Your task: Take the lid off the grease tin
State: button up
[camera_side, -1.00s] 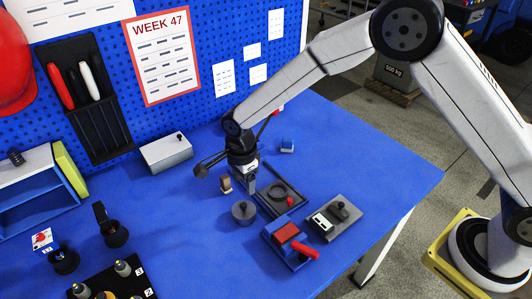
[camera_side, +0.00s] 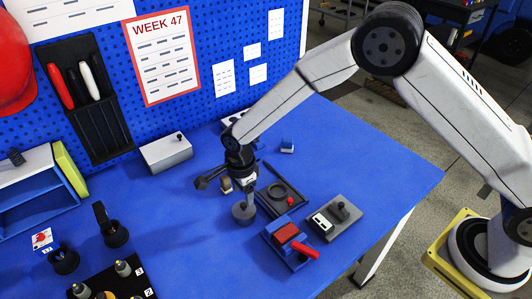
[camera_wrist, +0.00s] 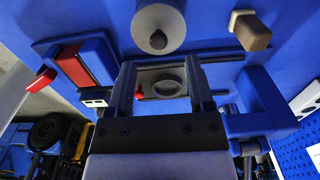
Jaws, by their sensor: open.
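The grease tin (camera_side: 243,214) looks to be the small grey round can standing upright on the blue bench. Its lid appears to be on, with a small dark knob (camera_wrist: 158,40) on top in the wrist view, where the can's pale round top (camera_wrist: 158,20) shows at the upper edge. My gripper (camera_side: 248,194) points down just above the tin in the side view and partly hides its top. In the wrist view my two fingers (camera_wrist: 160,75) are apart with nothing held between them. The knob lies beyond the fingertips, not between them.
A dark tray with a ring and red knob (camera_side: 290,201) is just right of the tin. A blue-and-red vise (camera_side: 281,237) and a grey box with a black knob (camera_side: 324,222) stand nearby. A tan block (camera_side: 226,184) is close behind.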

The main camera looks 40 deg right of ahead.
aim_at(243, 205)
jog(key=shift+a+f, duration=0.1)
jog(key=shift+f, duration=2.05)
grip_shut()
